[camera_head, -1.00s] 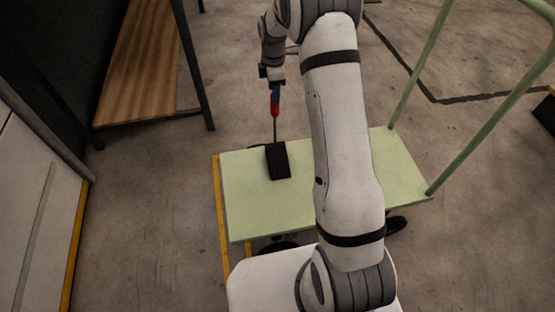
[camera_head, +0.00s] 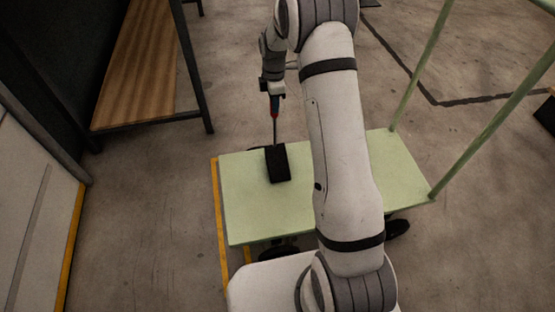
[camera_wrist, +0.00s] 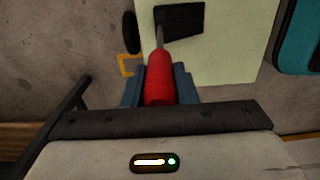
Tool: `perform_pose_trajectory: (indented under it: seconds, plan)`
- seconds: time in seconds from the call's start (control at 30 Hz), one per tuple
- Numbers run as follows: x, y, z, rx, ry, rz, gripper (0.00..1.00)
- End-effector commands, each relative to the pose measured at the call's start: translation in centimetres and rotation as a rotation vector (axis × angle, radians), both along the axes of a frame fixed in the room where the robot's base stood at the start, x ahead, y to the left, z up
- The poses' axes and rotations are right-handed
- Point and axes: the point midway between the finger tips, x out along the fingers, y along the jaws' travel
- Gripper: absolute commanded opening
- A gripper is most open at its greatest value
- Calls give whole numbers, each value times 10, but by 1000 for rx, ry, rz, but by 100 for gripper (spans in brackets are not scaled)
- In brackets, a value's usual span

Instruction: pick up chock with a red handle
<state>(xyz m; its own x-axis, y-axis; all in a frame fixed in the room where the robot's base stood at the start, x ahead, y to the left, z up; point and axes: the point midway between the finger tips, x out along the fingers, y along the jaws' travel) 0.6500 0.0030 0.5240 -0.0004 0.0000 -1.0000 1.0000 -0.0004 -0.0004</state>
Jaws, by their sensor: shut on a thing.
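The chock is a black block (camera_head: 278,164) with a thin rod rising to a red handle. In the head view it appears over the left part of the pale green cart deck (camera_head: 240,217); I cannot tell whether it touches the deck. My gripper (camera_head: 275,99) is above the block, shut around the handle. In the wrist view the red handle (camera_wrist: 160,79) lies between the two blue fingers of my gripper (camera_wrist: 159,85). The rod leads from it to the black block (camera_wrist: 186,19) beyond.
The cart has a green tubular handle (camera_head: 487,118) at the right. A wooden-topped bench (camera_head: 140,70) stands at the upper left. A white cabinet (camera_head: 35,200) is at the left edge. Bare concrete floor lies between cabinet and cart.

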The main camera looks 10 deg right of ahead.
Motion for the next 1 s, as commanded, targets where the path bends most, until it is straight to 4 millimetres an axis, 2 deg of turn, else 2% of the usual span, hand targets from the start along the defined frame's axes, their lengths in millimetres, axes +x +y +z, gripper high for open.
perform_pose_trajectory:
  seconds: [0.03,0.23,0.57,1.0]
  plan:
    - [0,0,0,0,0,0,17]
    - [0,0,0,0,0,0,1]
    - [1,1,8,0,-4,1,0]
    - [1,1,82,0,-4,1,0]
